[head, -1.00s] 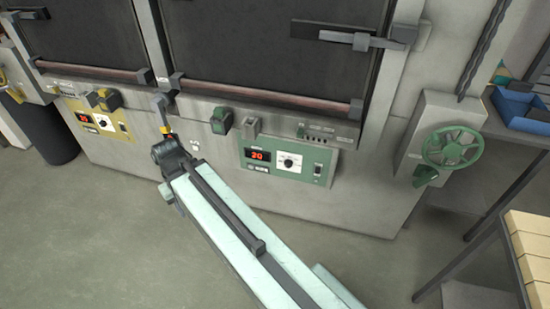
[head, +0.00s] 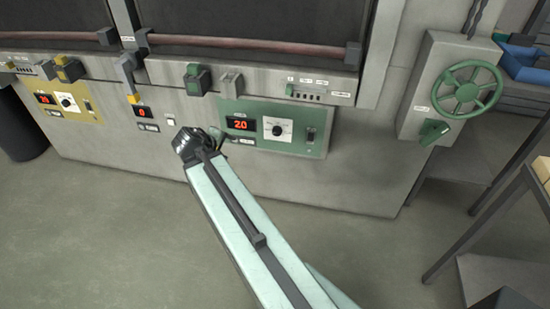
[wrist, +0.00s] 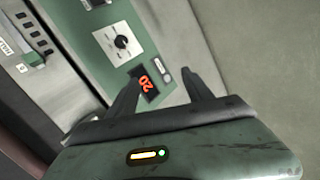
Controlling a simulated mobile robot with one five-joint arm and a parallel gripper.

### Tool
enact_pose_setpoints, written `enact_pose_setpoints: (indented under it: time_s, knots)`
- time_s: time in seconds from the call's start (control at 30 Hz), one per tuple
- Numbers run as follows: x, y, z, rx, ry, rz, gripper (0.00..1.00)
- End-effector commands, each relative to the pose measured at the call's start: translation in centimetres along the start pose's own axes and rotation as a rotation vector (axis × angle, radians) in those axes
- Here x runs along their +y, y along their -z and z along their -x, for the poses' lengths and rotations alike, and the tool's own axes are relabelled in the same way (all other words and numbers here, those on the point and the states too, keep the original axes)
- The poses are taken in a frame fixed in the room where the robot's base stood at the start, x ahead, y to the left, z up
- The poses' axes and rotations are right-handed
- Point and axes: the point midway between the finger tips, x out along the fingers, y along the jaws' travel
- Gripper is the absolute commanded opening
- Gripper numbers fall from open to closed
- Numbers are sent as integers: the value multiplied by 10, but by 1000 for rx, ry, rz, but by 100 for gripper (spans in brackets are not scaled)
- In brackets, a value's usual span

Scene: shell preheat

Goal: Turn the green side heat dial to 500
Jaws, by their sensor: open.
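The green side heat dial (head: 278,129) is a dark round knob on a white square plate, set in the green control panel (head: 262,150). It also shows in the wrist view (wrist: 121,41), beyond and to the left of my fingertips. The panel's red display (head: 241,123) appears to read 20. My gripper (wrist: 162,82) is open and empty, its two dark fingers spread in front of the display in the wrist view. In the head view my gripper (head: 217,134) is mostly hidden by my wrist, at the panel's left edge. It is apart from the dial.
A rocker switch (head: 311,135) sits right of the dial. A green block handle (head: 193,80) juts out above left of the panel. A yellow panel (head: 70,104) is at left. A green handwheel (head: 467,88) stands out at right. The floor in front is clear.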

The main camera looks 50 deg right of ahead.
Motion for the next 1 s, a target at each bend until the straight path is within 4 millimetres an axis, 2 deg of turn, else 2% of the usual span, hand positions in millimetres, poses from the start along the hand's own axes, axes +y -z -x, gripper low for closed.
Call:
enact_pose_setpoints:
  time_s: [0.03,0.1,0.3,0.4,0.5,0.6,0.87,1.0]
  knots:
    - [-12,-12,-46,2,-75,37,59]
    - [2,-23,-78,6,-189,111,59]
    - [28,-51,-155,-21,-489,366,59]
    - [36,-62,-183,-50,-609,503,59]
    - [40,-70,-201,-78,-695,621,59]
    - [44,-73,-210,-98,-748,703,59]
    - [51,-73,-209,-110,-779,757,59]
    - [58,-71,-216,-112,-778,754,59]
